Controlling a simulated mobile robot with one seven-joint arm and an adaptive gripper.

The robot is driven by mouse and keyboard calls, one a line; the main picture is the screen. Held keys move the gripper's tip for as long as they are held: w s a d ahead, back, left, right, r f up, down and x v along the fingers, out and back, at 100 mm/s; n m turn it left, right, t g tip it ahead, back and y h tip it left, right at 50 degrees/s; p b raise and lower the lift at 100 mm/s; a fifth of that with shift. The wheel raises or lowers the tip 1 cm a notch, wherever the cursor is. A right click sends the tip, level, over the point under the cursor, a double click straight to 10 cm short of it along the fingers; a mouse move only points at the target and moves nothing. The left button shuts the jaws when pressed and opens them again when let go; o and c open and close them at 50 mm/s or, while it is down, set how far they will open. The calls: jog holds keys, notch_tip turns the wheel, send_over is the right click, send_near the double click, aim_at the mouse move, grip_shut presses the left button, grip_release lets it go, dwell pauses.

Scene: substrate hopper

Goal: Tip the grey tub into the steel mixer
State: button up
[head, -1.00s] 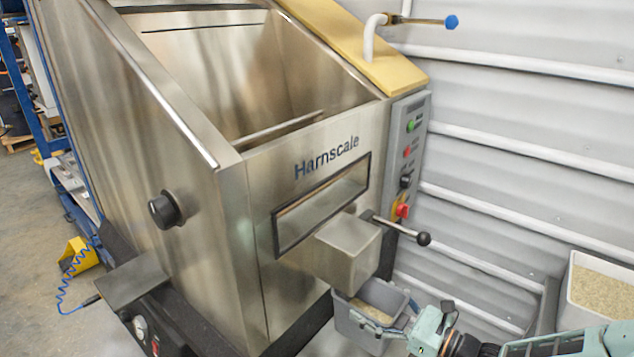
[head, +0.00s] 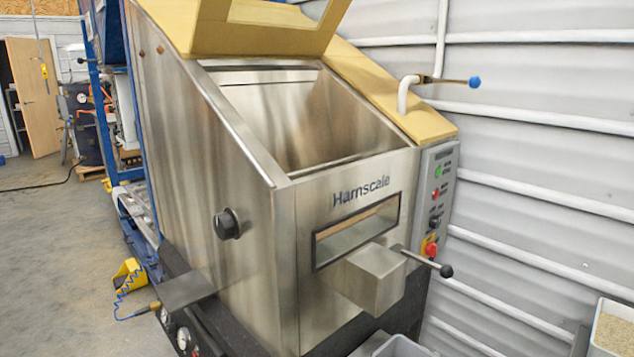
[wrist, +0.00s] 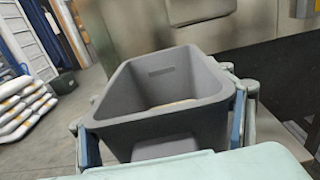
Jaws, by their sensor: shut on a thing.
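The steel mixer (head: 262,280), lettered "Harnscale", fills the middle of the head view. Its open sloping top mouth (head: 305,120) looks empty where I can see in. The grey tub (wrist: 170,72) is large in the wrist view, mouth upward and slightly tilted in the picture. A little pale material shows low inside it. My gripper (wrist: 163,118) is shut on the tub, with a finger at each side. In the head view only the tub's rim (head: 402,346) shows at the bottom edge, below the mixer's front spout box (head: 375,280); my gripper is out of that view.
A black-knobbed lever (head: 430,263) sticks out beside the spout box. A yellow raised lid (head: 262,38) stands over the mouth's back. A pale bin of grain (head: 613,332) is at lower right. White stacked sacks (wrist: 22,105) lie left in the wrist view.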

jog(key=w+a+r+n+g+y, duration=0.3)
jog(key=a+r, duration=0.8)
jog(key=a, duration=0.1)
jog(key=shift+w+r+g+y, duration=0.25)
jog(key=shift+w+g+y, duration=0.05)
jog(key=shift+w, duration=0.1)
jog(key=shift+a, duration=0.2)
